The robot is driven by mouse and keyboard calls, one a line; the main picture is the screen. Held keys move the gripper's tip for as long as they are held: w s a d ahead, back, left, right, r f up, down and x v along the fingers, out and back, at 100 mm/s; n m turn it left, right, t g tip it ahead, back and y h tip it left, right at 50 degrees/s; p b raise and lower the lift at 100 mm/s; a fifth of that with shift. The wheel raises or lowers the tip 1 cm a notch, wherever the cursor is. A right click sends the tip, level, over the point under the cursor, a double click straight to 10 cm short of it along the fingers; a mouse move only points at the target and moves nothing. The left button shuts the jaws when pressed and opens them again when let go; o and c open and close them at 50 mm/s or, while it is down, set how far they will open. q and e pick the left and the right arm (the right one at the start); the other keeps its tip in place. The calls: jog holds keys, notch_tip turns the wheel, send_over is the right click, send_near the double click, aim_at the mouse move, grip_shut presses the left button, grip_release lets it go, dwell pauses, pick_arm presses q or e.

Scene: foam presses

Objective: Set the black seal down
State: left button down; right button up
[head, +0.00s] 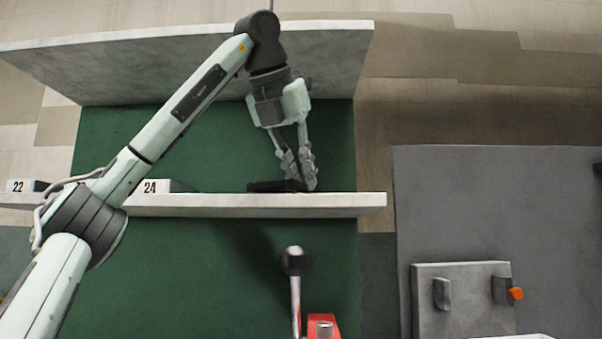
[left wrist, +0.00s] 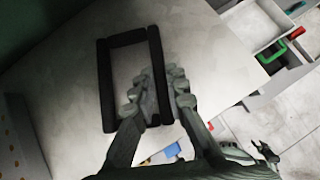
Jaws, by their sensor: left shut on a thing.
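The black seal is a thin rectangular frame, seen whole in the left wrist view (left wrist: 105,85). In the head view it shows edge-on as a dark strip (head: 265,186) at the pale shelf (head: 250,206). My left gripper (head: 299,186) points down at the shelf and is shut on one long side of the seal; its fingers also show in the left wrist view (left wrist: 155,88). The pale surface lies behind the seal there. I cannot tell whether the seal touches it. My right gripper is not in view.
Number plates 22 (head: 20,186) and 24 (head: 152,186) stand along the shelf. A lever with a black knob (head: 294,260) rises in front of it, above a red part (head: 325,322). At right, a grey table (head: 450,200) holds a grey block (head: 465,305) with an orange knob (head: 516,293).

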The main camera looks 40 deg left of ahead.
pick_arm(q)
jog(key=shift+f+b, duration=0.45)
jog(key=shift+f, duration=0.15)
jog(key=c, duration=1.5)
grip_release()
jog(key=shift+o, duration=0.2)
